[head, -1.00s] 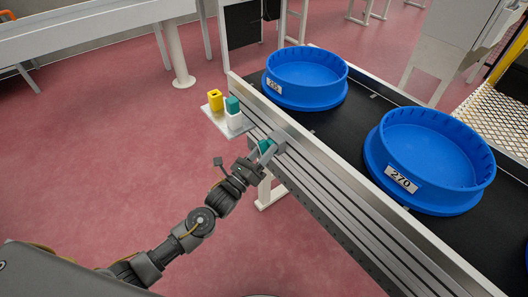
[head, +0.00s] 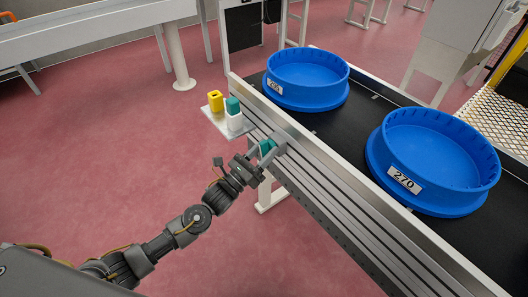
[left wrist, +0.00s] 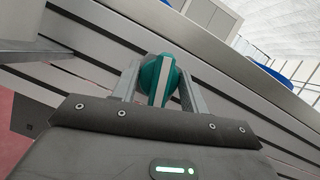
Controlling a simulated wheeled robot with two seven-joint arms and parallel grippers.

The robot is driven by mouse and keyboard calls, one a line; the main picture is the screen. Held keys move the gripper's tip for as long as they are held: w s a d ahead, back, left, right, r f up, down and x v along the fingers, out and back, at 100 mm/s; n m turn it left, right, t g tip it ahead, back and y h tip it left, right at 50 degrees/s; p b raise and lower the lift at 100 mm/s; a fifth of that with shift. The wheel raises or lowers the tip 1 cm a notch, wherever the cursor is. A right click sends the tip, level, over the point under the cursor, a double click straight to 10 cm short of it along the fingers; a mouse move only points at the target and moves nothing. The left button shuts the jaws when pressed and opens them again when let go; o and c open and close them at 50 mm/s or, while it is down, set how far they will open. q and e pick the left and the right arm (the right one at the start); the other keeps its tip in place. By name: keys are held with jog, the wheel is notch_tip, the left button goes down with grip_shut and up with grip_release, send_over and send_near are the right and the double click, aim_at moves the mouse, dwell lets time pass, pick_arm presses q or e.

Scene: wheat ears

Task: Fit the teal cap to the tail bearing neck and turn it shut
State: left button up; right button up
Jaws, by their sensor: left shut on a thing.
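My left gripper (head: 264,152) is at the side rail of the conveyor and is shut on the teal cap (head: 266,147). In the left wrist view the teal cap (left wrist: 158,76) sits between the two fingers (left wrist: 157,88), with a pale stripe down its middle. The cap is close against the conveyor's side. The bearing neck is hidden behind the cap and fingers, so I cannot tell how the cap sits on it. My right gripper is not in view.
A small pale shelf (head: 210,118) left of the rail holds a yellow block (head: 215,101) and a teal-topped white bottle (head: 234,114). Blue tubs, one far (head: 306,78) and one near (head: 432,160), stand on the black belt (head: 345,128). Red floor (head: 110,150) to the left is clear.

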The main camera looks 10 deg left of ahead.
pick_arm(q)
jog(key=shift+d, duration=0.1)
dwell(0.3)
jog(key=shift+m, duration=0.4)
jog(key=o, duration=1.3)
jog(key=shift+o, duration=0.3)
jog(key=shift+d, duration=0.2)
jog(key=shift+s+f, duration=0.3)
jog(key=shift+s, duration=0.1)
jog(key=a+v, duration=0.1)
jog(key=v, duration=0.9)
jog(key=shift+w+a, duration=0.2)
